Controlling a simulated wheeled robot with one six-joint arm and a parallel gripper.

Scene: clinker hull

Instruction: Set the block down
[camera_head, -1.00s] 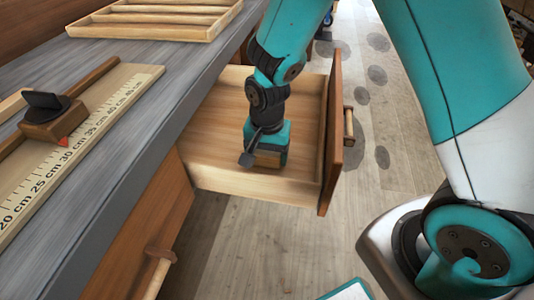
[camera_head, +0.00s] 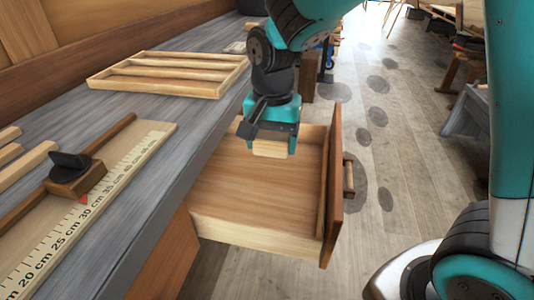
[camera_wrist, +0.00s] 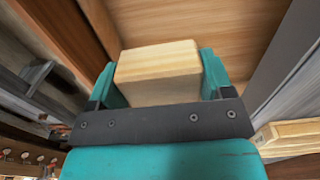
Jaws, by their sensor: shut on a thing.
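My gripper (camera_head: 272,145) is shut on a pale wooden block (camera_head: 269,149). It holds the block above the open drawer (camera_head: 250,238), near its back part. In the wrist view the block (camera_wrist: 158,62) sits between the two teal fingers of my gripper (camera_wrist: 160,85). The drawer's bottom (camera_head: 262,195) shows bare wood below and in front of the block. The block's far side is hidden by the gripper.
A grey bench top (camera_head: 165,160) lies left of the drawer. On it are a compartmented wooden tray (camera_head: 170,73), a measuring board (camera_head: 95,205) with a sliding stop (camera_head: 75,172), and several wood strips (camera_head: 28,165). The drawer front (camera_head: 334,185) stands at the right, with floor beyond.

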